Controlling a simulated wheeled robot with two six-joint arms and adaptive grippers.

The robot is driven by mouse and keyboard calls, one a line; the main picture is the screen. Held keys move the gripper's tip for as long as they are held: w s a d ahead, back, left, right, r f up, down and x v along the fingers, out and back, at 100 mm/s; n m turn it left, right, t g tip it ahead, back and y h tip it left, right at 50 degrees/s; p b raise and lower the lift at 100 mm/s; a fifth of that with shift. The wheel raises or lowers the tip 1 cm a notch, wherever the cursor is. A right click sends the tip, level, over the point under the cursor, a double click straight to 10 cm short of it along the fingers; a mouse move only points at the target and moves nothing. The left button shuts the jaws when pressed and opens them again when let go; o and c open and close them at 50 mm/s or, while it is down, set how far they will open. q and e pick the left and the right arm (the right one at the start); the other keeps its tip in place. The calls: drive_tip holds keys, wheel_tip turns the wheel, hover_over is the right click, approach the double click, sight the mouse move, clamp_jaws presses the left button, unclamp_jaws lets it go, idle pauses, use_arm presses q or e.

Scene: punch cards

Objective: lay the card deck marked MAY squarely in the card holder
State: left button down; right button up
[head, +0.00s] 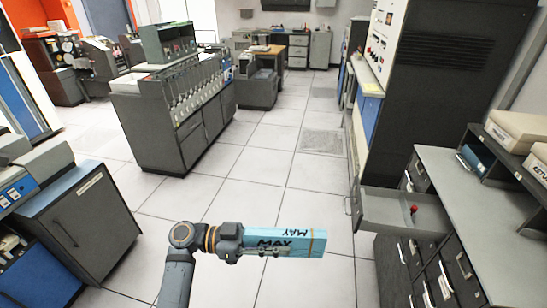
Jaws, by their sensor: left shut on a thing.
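The card deck marked MAY (310,243) is a long light-blue block with a thin tan band near its right end. MAY is written on its side and again, upside down, on its top. My left gripper (264,250) is shut on the deck's left part and holds it out level above the tiled floor, at the lower middle of the head view. The fingers cover part of the deck's near side. I cannot make out the card holder for certain in this view. My right gripper is not in view.
At right, an open drawer (395,211) with a red knob juts from the grey drawer cabinet (445,175). A tall dark machine (435,90) stands behind it. A long grey card machine (170,125) stands back left, a blue-grey cabinet (85,225) nearer left. Open floor lies between.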

use_arm(q)
drive_tip(key=w+a+f+n+t+y, duration=0.2)
drive_tip(key=w+a+n+t+y, duration=0.2)
drive_tip(key=w+n+t, duration=0.6)
drive_tip(key=s+a+f+n+t+y, duration=0.1)
drive_tip(key=a+f+n+t+y, duration=0.1)
drive_tip(key=a+n+t+y, duration=0.2)
drive_tip(key=s+a+f+n+t+y, duration=0.1)
drive_tip(key=a+f+n+t+y, duration=0.2)
drive_tip(key=a+y, duration=0.7)
drive_tip(key=shift+a+f+n+t, duration=0.35)
drive_tip(key=shift+a+n+t, duration=0.55)
drive_tip(key=shift+a+t, duration=0.15)
